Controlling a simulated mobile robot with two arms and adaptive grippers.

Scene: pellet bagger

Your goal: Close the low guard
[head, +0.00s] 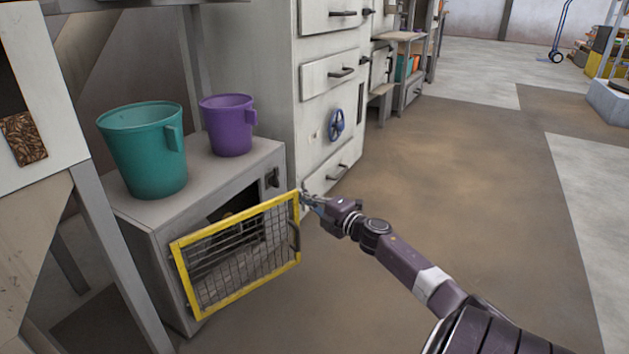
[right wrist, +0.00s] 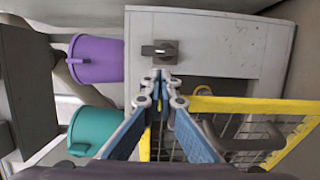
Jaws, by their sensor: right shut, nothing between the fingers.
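The low guard is a wire-mesh door with a yellow frame (head: 235,308) on the front of a low grey cabinet (head: 225,165). It stands partly open: its right edge is swung out from the cabinet, and the dark opening shows behind it. A grey handle (head: 295,236) is near the right edge; the handle also shows in the right wrist view (right wrist: 243,143). My right gripper (head: 306,196) is shut and empty at the guard's upper right corner. In the right wrist view its fingertips (right wrist: 162,78) are beside the yellow frame; contact cannot be told. My left gripper is out of view.
A teal bucket (head: 147,152) and a purple bucket (head: 229,126) stand on the cabinet top. A dark switch (head: 272,178) is on the cabinet front, above the guard. A tall drawer unit (head: 315,115) with a blue handwheel (head: 337,124) stands behind. The floor to the right is clear.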

